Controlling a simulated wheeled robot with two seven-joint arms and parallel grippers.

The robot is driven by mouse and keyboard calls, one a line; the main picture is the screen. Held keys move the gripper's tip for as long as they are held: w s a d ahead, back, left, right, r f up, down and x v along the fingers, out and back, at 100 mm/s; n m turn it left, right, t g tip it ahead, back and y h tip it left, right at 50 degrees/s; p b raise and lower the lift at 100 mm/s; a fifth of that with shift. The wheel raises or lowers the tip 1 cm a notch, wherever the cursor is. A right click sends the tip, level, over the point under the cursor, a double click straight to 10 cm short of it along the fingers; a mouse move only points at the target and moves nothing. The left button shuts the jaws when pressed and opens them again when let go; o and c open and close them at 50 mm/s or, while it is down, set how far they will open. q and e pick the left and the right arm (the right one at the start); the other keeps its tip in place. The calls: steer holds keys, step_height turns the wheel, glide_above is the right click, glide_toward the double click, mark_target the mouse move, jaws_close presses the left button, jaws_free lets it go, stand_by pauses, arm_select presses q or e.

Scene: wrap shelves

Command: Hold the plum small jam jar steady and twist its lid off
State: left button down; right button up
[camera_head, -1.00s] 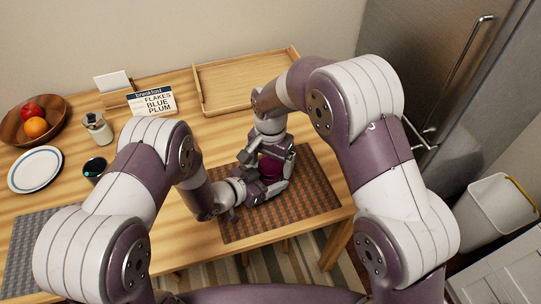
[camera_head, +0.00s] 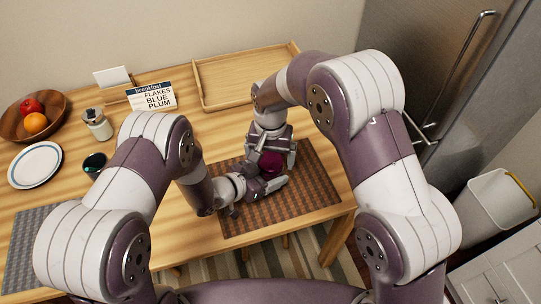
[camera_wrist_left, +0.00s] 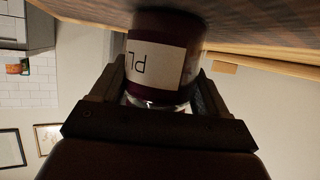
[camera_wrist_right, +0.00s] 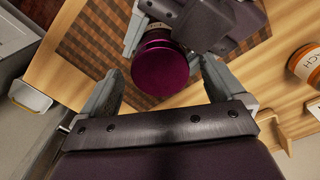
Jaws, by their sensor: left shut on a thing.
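The plum jam jar (camera_head: 271,163) is dark purple and stands over the brown woven mat. In the left wrist view its pale label (camera_wrist_left: 156,62) shows the letters "PL". My left gripper (camera_head: 262,187) is shut on the jar from the side. My right gripper (camera_head: 268,148) is above the jar, pointing down. In the right wrist view the round purple lid (camera_wrist_right: 160,68) is on the jar, between the spread fingers of my right gripper (camera_wrist_right: 162,66), with gaps on both sides.
The brown woven mat (camera_head: 310,190) lies near the table's front edge. A wooden tray (camera_head: 225,85) stands behind it, with a sign (camera_head: 152,98) to its left. A fruit bowl (camera_head: 18,125), plate (camera_head: 35,166) and dark cup (camera_head: 94,163) are at left.

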steer(key=shift+r, duration=2.25)
arm_select(q)
jaws_free()
